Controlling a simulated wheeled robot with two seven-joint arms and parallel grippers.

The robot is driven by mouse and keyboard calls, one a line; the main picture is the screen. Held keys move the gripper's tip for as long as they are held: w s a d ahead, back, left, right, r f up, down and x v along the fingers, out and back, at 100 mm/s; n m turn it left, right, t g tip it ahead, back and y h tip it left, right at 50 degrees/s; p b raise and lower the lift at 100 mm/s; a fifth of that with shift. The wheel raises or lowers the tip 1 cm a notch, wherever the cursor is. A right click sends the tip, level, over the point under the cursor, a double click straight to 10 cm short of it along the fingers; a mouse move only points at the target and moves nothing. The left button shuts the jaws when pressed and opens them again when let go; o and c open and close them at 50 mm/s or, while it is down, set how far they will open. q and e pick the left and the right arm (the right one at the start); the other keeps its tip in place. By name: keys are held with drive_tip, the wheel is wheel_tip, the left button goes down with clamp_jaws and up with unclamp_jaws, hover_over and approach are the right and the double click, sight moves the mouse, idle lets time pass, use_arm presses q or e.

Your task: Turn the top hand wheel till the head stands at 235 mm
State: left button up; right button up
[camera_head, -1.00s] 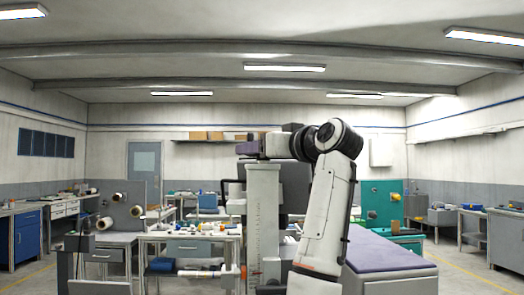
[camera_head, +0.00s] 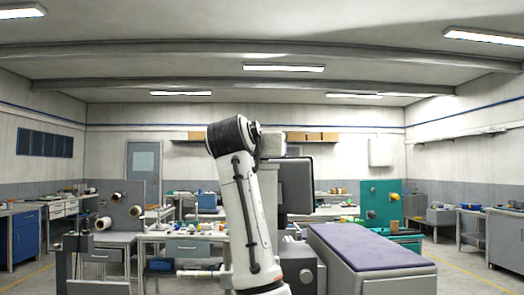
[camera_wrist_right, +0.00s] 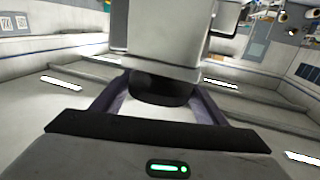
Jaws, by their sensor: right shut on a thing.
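The top hand wheel (camera_wrist_right: 160,88) is a black round knob at the end of the pale column (camera_wrist_right: 165,45) in the right wrist view. My right gripper (camera_wrist_right: 160,80) has a finger on each side of it and is shut on it. My left gripper is in neither view.
A dark box-like part (camera_head: 297,185) stands right of the column. A bench with a purple top (camera_head: 370,247) lies to the right. A workbench with small items (camera_head: 185,236) stands to the left. Open floor shows at the far right.

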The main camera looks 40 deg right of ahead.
drive_tip(key=m+g+h, duration=0.2)
drive_tip(key=g, duration=0.1)
drive_tip(key=m+g+h, duration=0.2)
drive_tip(key=g, duration=0.1)
drive_tip(key=shift+s+r+m, duration=0.1)
drive_tip(key=shift+m, duration=0.3)
drive_tip(key=shift+m+g, duration=0.5)
drive_tip(key=shift+g, duration=0.3)
drive_tip(key=o, duration=1.1)
drive_tip(key=shift+c, duration=0.2)
drive_tip(key=b+v, duration=0.1)
drive_tip(key=v, duration=0.9)
drive_tip(key=shift+f, duration=0.2)
drive_tip(key=shift+a, duration=0.1)
